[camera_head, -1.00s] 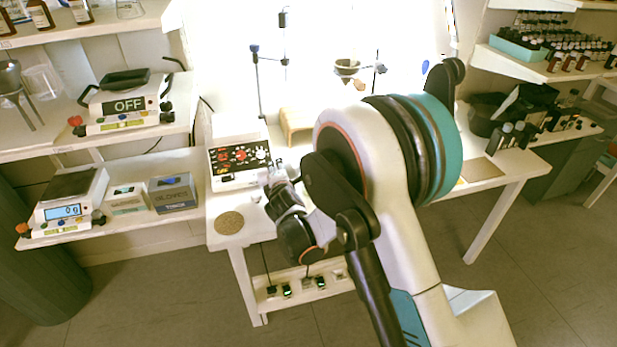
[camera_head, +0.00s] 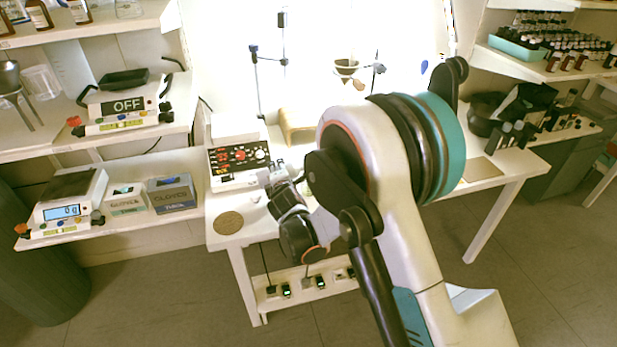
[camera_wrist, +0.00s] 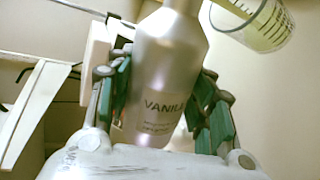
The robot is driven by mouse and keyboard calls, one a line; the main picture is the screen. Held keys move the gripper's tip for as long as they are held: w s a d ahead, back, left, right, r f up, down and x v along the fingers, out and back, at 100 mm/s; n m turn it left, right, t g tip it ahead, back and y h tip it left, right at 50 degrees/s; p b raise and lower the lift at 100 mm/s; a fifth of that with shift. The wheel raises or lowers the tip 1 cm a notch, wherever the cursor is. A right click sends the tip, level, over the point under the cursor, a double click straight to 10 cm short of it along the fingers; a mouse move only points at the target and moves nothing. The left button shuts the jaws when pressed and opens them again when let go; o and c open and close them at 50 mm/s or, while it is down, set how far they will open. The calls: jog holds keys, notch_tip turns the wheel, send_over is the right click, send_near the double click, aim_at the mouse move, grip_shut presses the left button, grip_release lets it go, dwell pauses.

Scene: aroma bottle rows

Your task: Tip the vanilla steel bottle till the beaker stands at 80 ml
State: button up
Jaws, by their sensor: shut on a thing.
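The vanilla steel bottle (camera_wrist: 168,75) is a grey metal bottle with a "VANILLA" label, and it fills the middle of the wrist view. My gripper (camera_wrist: 165,88) is shut around its body, with green-padded fingers on both sides. The bottle's neck runs out of the top edge, so its mouth is hidden. The beaker (camera_wrist: 268,24) is clear with graduation marks, at the top right of the wrist view and cut off by the edge. It holds pale yellowish liquid; I cannot read the level. In the head view my gripper (camera_head: 277,178) is small, and my arm hides much around it.
A panel device with red and white knobs (camera_head: 238,158) stands on the white table beside my gripper. A round cork mat (camera_head: 229,223) lies at the table's front left. A funnel (camera_head: 346,68) is on a stand behind. Scales and boxes fill the left shelves.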

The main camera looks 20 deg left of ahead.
jog(key=shift+r+m, duration=0.35)
jog(key=shift+m, duration=0.05)
dwell(2.2)
dwell(0.3)
jog(key=shift+s+a+f+n+t+h, duration=0.2)
jog(key=shift+f+n+t+h, duration=0.1)
jog(key=shift+n, duration=0.7)
jog(key=shift+w, duration=0.1)
jog(key=n, duration=0.1)
jog(key=d+n+t+h, duration=0.1)
jog(key=n+h, duration=0.1)
jog(key=n, duration=0.1)
jog(key=shift+w+d+r+t, duration=0.2)
jog(key=shift+w+r+t, duration=0.2)
jog(key=shift+f, duration=0.1)
jog(key=n, duration=0.1)
jog(key=f+n+t, duration=0.1)
jog(key=a+f+n, duration=0.1)
jog(key=shift+s+f+n+t+h, duration=0.2)
jog(key=shift+s+n+t+h, duration=0.05)
jog(key=shift+n+t+h, duration=0.15)
jog(key=shift+f+n, duration=0.1)
jog(key=shift+n, duration=0.3)
